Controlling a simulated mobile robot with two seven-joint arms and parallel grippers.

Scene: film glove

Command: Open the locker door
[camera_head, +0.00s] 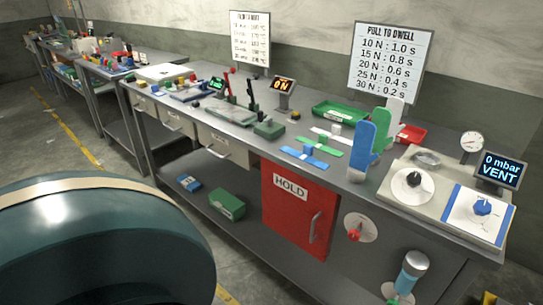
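A red locker door (288,222) marked "HOLD" (291,188) is set in the front of the workbench, below the top. It looks closed. Its silver vertical handle (315,226) is on the right side of the door. Neither of my grippers shows in the head view, so I see no contact with the handle.
A large dark teal rounded body (105,250) fills the lower left. The workbench top (235,140) holds switches, trays, gauges and signs. A green box (227,205) sits on the lower shelf.

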